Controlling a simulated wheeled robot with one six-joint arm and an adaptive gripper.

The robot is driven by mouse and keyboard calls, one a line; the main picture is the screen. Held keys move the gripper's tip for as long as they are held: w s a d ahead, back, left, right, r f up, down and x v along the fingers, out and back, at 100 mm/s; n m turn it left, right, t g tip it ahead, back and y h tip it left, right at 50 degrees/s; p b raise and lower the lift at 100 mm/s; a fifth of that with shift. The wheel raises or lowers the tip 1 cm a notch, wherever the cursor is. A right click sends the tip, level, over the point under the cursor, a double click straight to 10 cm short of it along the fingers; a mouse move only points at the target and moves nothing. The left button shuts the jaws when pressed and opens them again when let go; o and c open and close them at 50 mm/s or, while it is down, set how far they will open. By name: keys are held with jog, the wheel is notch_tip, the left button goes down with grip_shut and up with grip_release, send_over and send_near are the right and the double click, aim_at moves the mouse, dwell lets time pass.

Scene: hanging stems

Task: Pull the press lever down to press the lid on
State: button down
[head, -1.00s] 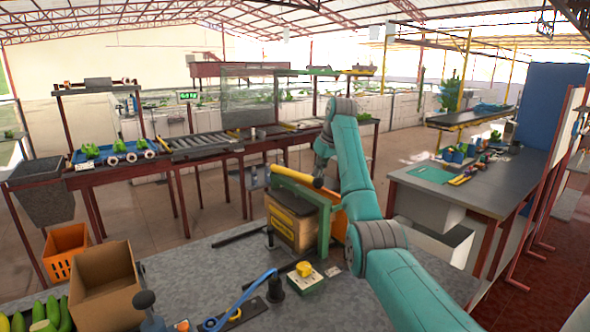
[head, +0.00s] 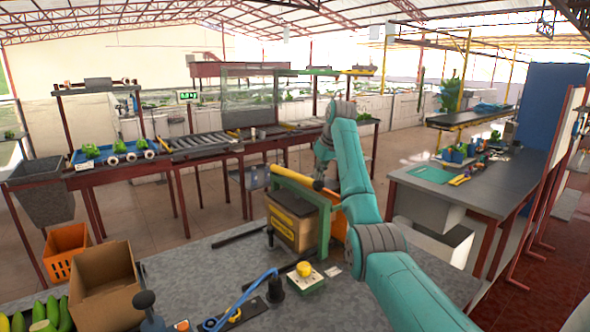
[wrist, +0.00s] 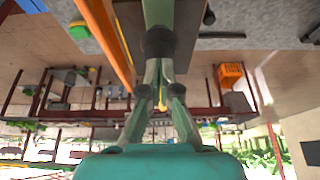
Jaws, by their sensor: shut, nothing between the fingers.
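The press (head: 325,232) is a green frame with a yellow-orange bar, standing on the grey bench around a carton (head: 285,226) with a yellow label. A dark round knob (head: 318,185) shows at the press top, just under my gripper (head: 323,168). In the wrist view a green bar with a black grip (wrist: 159,43), seemingly the press lever, lies straight ahead. My gripper (wrist: 160,75) is shut, its fingertips close against this grip, with nothing between them. Whether they touch it I cannot tell.
An orange crate (head: 66,250) stands on the floor at left. A second table (head: 480,190) stands at right. The bench left of the press is fairly clear.

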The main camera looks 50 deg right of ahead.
aim_at(319, 182)
jog(key=shift+f, duration=1.6)
dwell(4.0)
jog(key=shift+r, duration=4.15)
